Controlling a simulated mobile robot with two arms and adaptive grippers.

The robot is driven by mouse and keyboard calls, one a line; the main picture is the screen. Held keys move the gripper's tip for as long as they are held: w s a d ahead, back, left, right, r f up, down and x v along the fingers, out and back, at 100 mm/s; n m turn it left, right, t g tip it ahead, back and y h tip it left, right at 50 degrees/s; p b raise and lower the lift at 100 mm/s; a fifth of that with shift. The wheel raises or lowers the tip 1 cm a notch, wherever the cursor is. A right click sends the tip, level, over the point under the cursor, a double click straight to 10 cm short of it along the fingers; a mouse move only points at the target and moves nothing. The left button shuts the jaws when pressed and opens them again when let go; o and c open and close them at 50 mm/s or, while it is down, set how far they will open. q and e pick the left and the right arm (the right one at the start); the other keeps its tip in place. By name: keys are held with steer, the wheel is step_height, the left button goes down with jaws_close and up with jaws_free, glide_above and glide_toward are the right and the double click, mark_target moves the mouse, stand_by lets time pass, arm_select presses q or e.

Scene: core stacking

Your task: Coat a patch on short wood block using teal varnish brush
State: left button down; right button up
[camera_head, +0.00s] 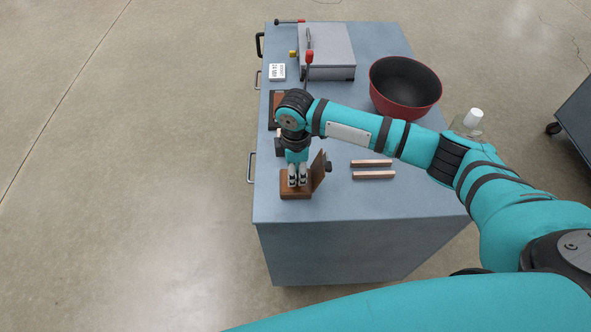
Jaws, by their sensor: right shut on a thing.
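My right gripper (298,184) points down at the near left part of the bench, at a flat brown wooden piece (289,195). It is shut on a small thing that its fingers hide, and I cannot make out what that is. An upright, tilted brown board (319,171) stands just right of the fingers, with a dark knob (328,166) at its right edge. I cannot tell whether the board and the flat piece are joined. No teal varnish brush can be made out, and I cannot tell which piece is the short wood block. My left gripper is not in view.
Two copper-coloured bars (374,175) lie right of the gripper on the grey bench (340,205). A red bowl (405,105), a white-capped bottle (473,118), a grey box (327,65) and a white card (277,72) stand farther back. The bench front is clear.

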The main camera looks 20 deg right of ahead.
steer(key=shift+f, duration=0.5)
stand_by(0.8)
steer(key=shift+s+f, duration=0.1)
stand_by(1.8)
steer(key=shift+p, duration=0.3)
step_height(320, 180, up, 7)
steer(key=p, duration=0.7)
stand_by(0.6)
